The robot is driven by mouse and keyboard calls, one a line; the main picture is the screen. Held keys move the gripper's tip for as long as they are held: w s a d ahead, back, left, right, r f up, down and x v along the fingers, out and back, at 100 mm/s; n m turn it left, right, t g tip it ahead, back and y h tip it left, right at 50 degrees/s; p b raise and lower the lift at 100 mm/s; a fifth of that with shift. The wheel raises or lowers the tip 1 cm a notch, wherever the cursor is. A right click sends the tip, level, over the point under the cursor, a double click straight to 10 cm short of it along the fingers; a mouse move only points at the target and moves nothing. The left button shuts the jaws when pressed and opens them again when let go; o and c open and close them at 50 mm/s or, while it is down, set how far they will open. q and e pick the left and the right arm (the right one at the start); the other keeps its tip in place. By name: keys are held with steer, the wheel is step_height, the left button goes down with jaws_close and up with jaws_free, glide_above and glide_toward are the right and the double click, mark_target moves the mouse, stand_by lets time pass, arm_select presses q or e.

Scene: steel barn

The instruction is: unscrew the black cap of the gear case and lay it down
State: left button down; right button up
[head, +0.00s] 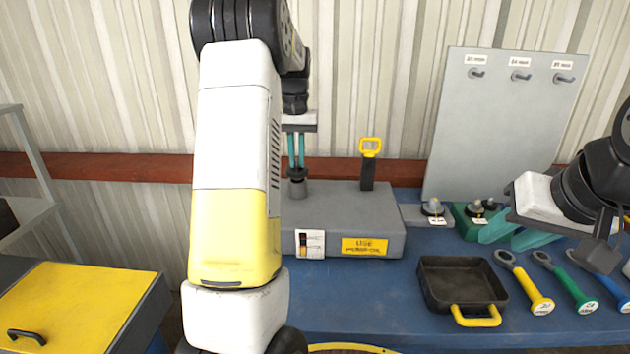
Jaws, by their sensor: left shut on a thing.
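The grey gear case (340,205) sits on the blue bench, with a grey filler neck (297,188) at its left end. The black cap (297,173) shows as a small dark piece at the top of this neck. My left gripper (296,165) points straight down over it, its teal fingers close together and shut on the cap. I cannot tell whether the cap is still seated on the neck. My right gripper (505,237) is at the right with its teal fingers apart and nothing between them.
A yellow-handled dipstick (369,148) stands up from the case. A black tray (463,284) with a yellow handle lies in front. Yellow (526,284), green (568,284) and blue (605,287) wrenches lie to its right. A grey peg board (500,125) stands behind. Bare bench shows left of the tray.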

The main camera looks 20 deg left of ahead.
mark_target(297, 163)
arm_select(q)
steer(key=shift+r, duration=0.65)
steer(key=shift+r, duration=0.1)
steer(key=shift+r, duration=2.45)
